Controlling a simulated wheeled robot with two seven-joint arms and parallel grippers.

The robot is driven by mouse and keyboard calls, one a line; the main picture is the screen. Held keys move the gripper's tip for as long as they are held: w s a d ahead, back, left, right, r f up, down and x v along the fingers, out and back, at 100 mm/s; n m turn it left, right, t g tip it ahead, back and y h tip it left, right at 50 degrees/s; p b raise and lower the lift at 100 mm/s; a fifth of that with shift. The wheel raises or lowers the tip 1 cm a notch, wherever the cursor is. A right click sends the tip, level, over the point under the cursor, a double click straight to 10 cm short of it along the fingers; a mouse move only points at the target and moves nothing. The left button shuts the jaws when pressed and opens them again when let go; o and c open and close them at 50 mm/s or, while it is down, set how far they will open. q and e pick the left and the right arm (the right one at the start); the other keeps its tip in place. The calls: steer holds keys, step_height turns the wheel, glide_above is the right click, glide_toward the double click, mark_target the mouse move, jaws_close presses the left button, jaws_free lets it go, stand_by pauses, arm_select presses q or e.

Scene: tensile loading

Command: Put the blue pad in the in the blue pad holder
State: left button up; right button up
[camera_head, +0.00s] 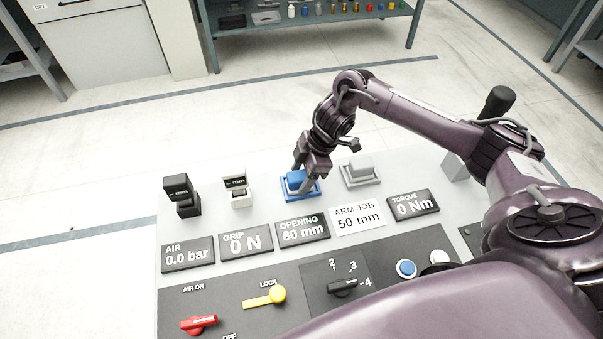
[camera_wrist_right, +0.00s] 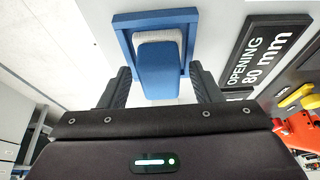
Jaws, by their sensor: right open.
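The blue pad (camera_head: 295,178) is in the blue pad holder (camera_head: 313,191), a shallow blue frame on the light grey panel top. In the right wrist view the pad (camera_wrist_right: 158,66) shows a blue block with a pale, rough base, inside the holder's raised rim (camera_wrist_right: 145,19). The near part of the holder is hidden by my gripper. My right gripper (camera_head: 304,178) is over the holder. In the wrist view its open black fingers (camera_wrist_right: 160,82) stand on either side of the pad, with gaps visible. My left gripper is not in view.
A grey pad in a grey holder (camera_head: 360,182) sits just right of the blue one. A black block (camera_head: 182,196) and a white block (camera_head: 237,190) stand to the left. Readout signs, including OPENING (camera_head: 303,230), and knobs line the front of the panel.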

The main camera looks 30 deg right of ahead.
steer(key=p+v, duration=0.1)
steer(key=v, duration=1.1)
